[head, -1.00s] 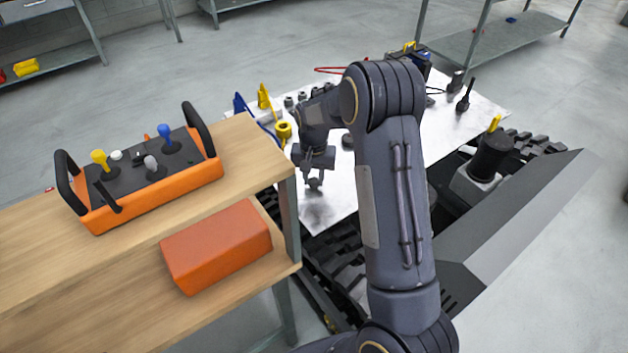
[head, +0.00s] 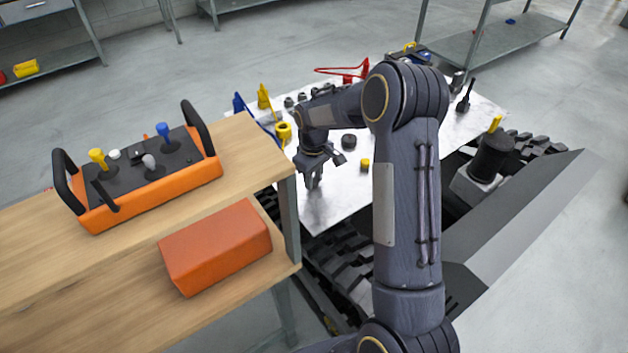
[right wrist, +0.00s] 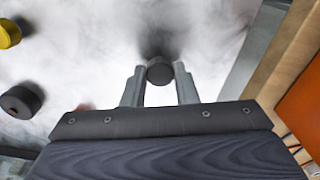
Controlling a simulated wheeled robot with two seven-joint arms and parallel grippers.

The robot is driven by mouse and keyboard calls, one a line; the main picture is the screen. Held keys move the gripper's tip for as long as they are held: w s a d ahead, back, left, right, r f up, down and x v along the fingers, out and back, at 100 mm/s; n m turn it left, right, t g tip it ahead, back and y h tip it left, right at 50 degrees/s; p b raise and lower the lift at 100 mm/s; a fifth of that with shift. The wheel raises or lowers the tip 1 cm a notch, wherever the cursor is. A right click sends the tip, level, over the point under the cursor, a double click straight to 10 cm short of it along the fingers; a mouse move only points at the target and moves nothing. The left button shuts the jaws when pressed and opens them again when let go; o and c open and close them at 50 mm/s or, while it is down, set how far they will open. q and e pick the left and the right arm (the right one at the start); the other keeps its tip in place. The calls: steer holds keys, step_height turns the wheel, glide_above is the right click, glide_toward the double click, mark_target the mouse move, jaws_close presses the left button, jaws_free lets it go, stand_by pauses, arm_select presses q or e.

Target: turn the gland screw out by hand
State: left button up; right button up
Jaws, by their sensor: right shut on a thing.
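My right gripper (head: 314,182) is over the near left corner of the white metal plate, its fingers pointing down. In the right wrist view the gripper (right wrist: 160,80) has its two grey fingers on either side of a small dark round head (right wrist: 160,70), which I take to be the gland screw. The gripper is shut on it. In the head view the fingers largely hide the screw, and I cannot tell how far it stands out of its seat. My left gripper is not in view.
The plate (head: 400,180) carries a black ring (head: 349,142), a small yellow piece (head: 365,164), a yellow fitting (head: 283,131) and a red frame (head: 345,71). A wooden bench (head: 245,150) with an orange control box (head: 150,192) stands close left. An orange block (head: 215,245) lies on its lower shelf.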

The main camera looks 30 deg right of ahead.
steer(key=n, duration=0.4)
steer(key=shift+s, duration=0.1)
steer(key=n, duration=0.4)
steer(key=shift+f+p, duration=0.1)
steer(key=shift+p, duration=0.3)
steer(key=o, duration=0.8)
